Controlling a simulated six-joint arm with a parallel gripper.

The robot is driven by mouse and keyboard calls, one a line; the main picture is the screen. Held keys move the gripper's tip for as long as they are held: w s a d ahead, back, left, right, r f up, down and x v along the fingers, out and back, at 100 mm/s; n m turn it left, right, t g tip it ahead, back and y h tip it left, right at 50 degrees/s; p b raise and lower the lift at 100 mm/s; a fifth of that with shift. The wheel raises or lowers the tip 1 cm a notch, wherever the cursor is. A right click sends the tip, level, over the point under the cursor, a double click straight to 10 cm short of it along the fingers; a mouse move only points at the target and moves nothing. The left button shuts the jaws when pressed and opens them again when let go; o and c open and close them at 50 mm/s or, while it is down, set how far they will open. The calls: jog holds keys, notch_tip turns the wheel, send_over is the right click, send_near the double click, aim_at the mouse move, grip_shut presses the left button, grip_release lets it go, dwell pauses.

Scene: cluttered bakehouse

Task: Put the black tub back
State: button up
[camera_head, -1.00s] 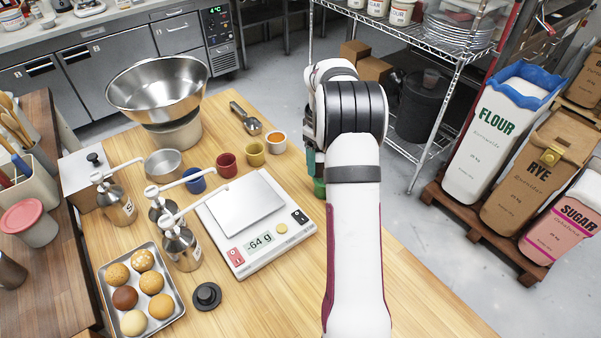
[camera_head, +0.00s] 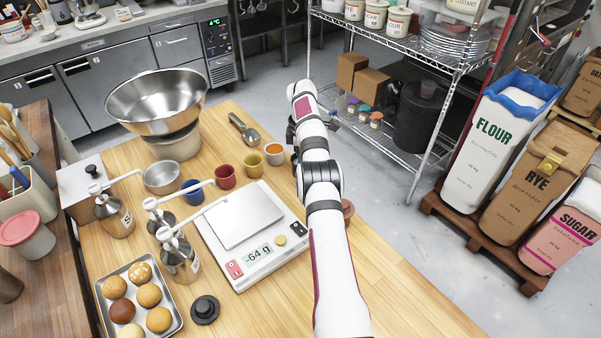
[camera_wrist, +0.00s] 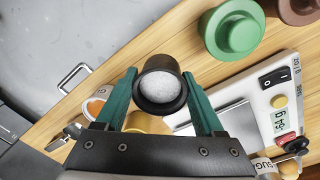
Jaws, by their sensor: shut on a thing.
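The black tub (camera_wrist: 160,88) holds a white filling and sits between the green fingers of my gripper (camera_wrist: 160,76) in the wrist view. The fingers are shut on its sides, and it hides part of the bench behind it. In the head view my arm hides the tub and the fingers. A row of small tubs stands on the bench beyond the scale: blue (camera_head: 193,191), red (camera_head: 225,176), yellow (camera_head: 253,166) and orange (camera_head: 275,154). The orange one is at the right end, close to my arm. A black knobbed lid (camera_head: 205,309) lies in front of the scale.
The scale (camera_head: 250,232) reads -64 g. A green knobbed lid (camera_wrist: 238,34) and a brown lid (camera_wrist: 297,8) lie right of it. Pump bottles, a bun tray (camera_head: 174,319) and a steel bowl (camera_head: 157,98) fill the left. The front right bench is clear.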

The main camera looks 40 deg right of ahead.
jog(key=shift+w+a+f, duration=0.15)
jog(key=shift+f, duration=1.95)
